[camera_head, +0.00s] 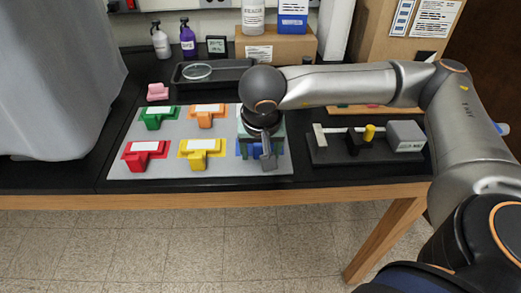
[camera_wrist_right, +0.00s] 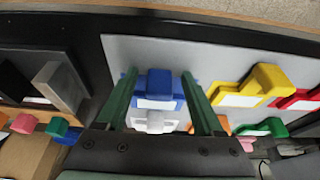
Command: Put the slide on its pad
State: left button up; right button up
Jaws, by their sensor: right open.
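I cannot tell for sure which thing is the slide or which is its pad. A black fixture board (camera_head: 325,155) at the right carries a black block (camera_head: 352,141), a yellow knob (camera_head: 369,132), a pale upright plate (camera_head: 319,135) and a grey labelled block (camera_head: 406,136). My right gripper (camera_head: 264,158) is over the right part of a grey mat (camera_head: 222,165). In the right wrist view its green fingers (camera_wrist_right: 160,76) are open, on either side of a blue block (camera_wrist_right: 158,84) and a white one (camera_wrist_right: 153,121). Contact is unclear. My left gripper is out of view.
Green (camera_head: 155,119), orange (camera_head: 205,117), red (camera_head: 143,155) and yellow (camera_head: 201,152) blocks stand on the mat. A black tray (camera_head: 222,78) with a magnifier, bottles and boxes are behind. The table's wooden front edge (camera_head: 200,199) is near.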

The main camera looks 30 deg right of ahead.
jog(key=shift+r, duration=0.1)
jog(key=shift+r+p, duration=0.25)
jog(key=shift+p, duration=0.1)
jog(key=v, duration=1.1)
jog(key=shift+s+r, duration=0.2)
jog(key=shift+r, duration=0.1)
jog(key=shift+a+f, duration=0.1)
jog(key=shift+a, duration=0.05)
